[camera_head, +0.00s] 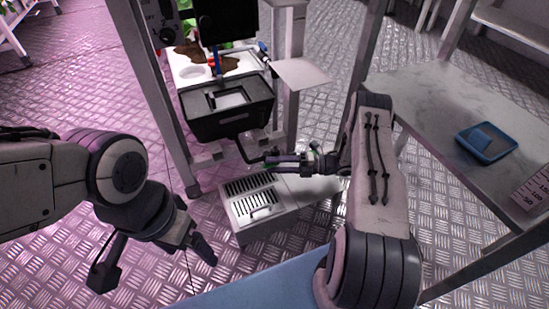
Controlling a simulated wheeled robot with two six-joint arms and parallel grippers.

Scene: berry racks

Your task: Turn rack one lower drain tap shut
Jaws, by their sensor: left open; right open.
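The rack (165,110) stands at top centre with a black tub (228,122) low in its frame. A black drain pipe (241,151) bends down from under the tub and runs right, toward my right gripper (283,163). My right gripper is open, with its fingers pointing left at the pipe's end. I cannot make out the lower tap's handle there, or whether the fingers touch it. My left gripper (156,262) is open and empty over the floor at lower left.
A grey slatted drain box (263,228) stands on the floor below the pipe. A grey table (440,95) on the right carries a blue tray (486,143). A small blue handle (264,48) is higher on the rack.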

